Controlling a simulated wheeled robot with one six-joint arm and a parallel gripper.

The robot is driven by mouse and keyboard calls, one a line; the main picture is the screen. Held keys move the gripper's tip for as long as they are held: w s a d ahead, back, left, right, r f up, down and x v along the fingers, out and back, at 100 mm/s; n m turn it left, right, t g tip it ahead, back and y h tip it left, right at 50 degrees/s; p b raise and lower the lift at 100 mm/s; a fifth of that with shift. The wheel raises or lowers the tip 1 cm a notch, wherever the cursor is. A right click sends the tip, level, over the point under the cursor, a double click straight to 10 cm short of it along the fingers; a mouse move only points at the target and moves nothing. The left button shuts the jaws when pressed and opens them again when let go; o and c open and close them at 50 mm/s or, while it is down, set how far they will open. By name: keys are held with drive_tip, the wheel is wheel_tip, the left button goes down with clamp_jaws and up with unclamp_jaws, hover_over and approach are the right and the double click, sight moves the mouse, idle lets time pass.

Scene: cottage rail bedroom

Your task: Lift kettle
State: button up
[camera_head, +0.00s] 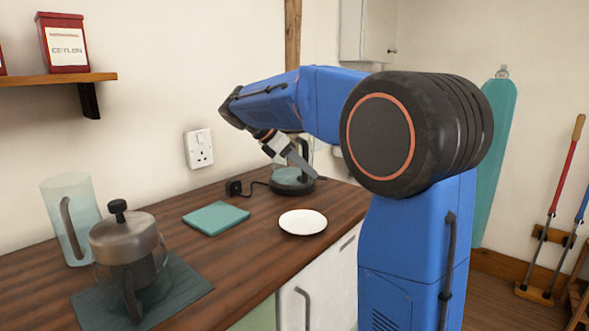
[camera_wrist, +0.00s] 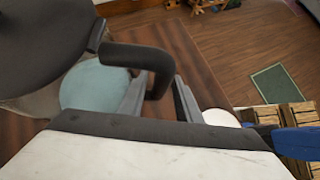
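The kettle (camera_head: 291,178) stands on the far end of the wooden worktop, beside the wall, with a cord running to a black plug. My arm partly hides it in the head view. In the wrist view its dark round lid (camera_wrist: 40,40) and its black hooked handle (camera_wrist: 145,57) are close up. My gripper (camera_wrist: 163,85) is at the handle; it also shows in the head view (camera_head: 302,160). The two fingers are apart, one on each side of the handle's downward part. Whether either finger touches the handle is not clear.
A white plate (camera_head: 303,222) and a teal square mat (camera_head: 216,218) lie near the kettle. A glass pot (camera_head: 128,262) on a dark mat and a clear jug (camera_head: 70,215) stand at the left. A shelf (camera_head: 60,80) holds a red tin (camera_head: 63,42).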

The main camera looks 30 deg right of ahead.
clamp_jaws()
idle(1.2)
